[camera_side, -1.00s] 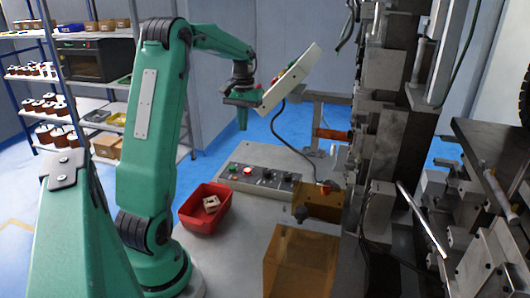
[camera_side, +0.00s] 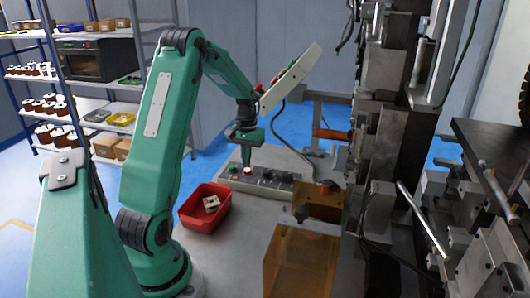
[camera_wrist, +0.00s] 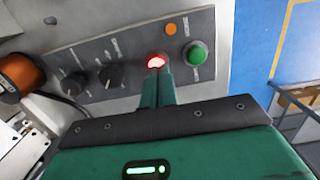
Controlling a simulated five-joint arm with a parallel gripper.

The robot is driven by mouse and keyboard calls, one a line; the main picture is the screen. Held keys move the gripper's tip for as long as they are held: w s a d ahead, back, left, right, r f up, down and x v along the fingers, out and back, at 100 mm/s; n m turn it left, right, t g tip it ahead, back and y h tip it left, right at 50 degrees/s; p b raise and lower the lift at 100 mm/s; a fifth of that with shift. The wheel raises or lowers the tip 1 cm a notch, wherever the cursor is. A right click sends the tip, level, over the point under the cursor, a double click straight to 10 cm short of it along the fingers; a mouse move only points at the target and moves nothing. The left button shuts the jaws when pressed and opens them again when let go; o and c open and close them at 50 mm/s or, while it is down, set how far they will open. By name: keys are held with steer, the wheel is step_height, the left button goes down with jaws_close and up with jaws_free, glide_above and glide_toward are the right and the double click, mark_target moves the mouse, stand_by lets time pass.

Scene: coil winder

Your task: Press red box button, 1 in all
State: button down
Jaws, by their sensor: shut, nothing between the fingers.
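The red button (camera_side: 248,171) is on the grey control box (camera_side: 282,180) on the bench, and it shows a bright lit glow. In the wrist view the red button (camera_wrist: 156,61) sits right at my fingertips, which cover its lower edge. My gripper (camera_side: 246,164) points down with its fingers shut and empty, directly at the button in the side view. In the wrist view my gripper (camera_wrist: 161,76) has both green fingers together. I cannot tell whether the tips touch the button.
A green button (camera_wrist: 197,54), an orange one (camera_wrist: 171,29) and black knobs (camera_wrist: 111,75) are close by on the same panel. A red tray (camera_side: 206,222) holding a small pale part stands in front. A tilted pendant (camera_side: 291,78) is behind my forearm; machinery fills the right.

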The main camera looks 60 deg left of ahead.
mark_target(247, 170)
steer(key=shift+d+f, duration=0.1)
steer(key=shift+f, duration=0.5)
steer(key=shift+s+d+f, duration=0.1)
steer(key=shift+f, duration=0.95)
steer(key=shift+r, duration=0.1)
step_height(247, 170, up, 15)
steer(key=a, duration=0.2)
steer(key=shift+w+f, duration=0.2)
stand_by(0.4)
